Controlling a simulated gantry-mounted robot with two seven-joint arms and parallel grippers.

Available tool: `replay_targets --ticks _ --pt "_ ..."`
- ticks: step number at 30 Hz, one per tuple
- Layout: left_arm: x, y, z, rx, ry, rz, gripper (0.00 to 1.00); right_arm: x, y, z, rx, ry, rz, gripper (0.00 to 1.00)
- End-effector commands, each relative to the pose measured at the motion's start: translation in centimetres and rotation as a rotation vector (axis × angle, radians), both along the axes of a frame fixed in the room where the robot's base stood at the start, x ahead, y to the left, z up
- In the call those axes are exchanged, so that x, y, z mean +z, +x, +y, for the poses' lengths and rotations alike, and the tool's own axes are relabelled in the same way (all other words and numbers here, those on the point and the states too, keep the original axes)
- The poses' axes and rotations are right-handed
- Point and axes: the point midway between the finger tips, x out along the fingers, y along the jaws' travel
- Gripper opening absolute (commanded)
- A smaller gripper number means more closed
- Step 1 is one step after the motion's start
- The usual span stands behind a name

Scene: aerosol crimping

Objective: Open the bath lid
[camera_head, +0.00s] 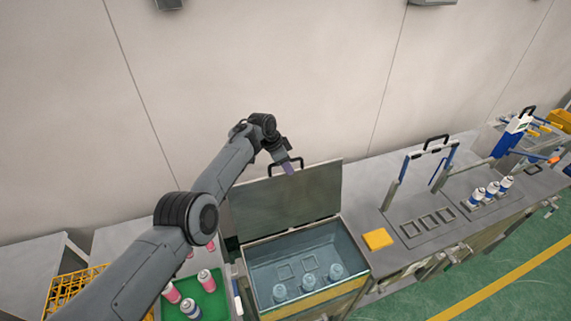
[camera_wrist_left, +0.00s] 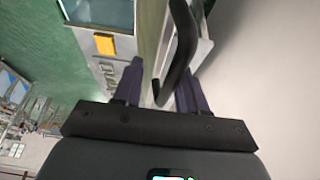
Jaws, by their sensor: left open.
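The bath lid (camera_head: 285,205) stands raised at the back edge of the bath (camera_head: 355,283), so the bath is open. Several cans stand in the bluish bath. The lid's black handle (camera_head: 300,160) is at its top edge. My left gripper (camera_head: 288,169) is at this handle, with its purple fingers open. In the left wrist view the handle (camera_wrist_left: 184,45) curves down between the open fingers (camera_wrist_left: 162,75); whether it touches either finger I cannot tell. My right gripper is not in view.
A green tray (camera_head: 212,303) with pink-white cans is left of the bath. A yellow block (camera_head: 378,239) lies right of it. Farther right are a framed fixture (camera_head: 392,193) and several blue-white cans (camera_head: 492,192). The wall is close behind the lid.

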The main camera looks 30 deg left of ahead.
Motion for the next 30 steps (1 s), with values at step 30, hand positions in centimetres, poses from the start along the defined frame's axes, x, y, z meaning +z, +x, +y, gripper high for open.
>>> replay_targets --ticks 30 --pt "8.5 -2.7 2.2 -0.001 -0.001 -0.003 0.40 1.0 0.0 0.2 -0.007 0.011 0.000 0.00"
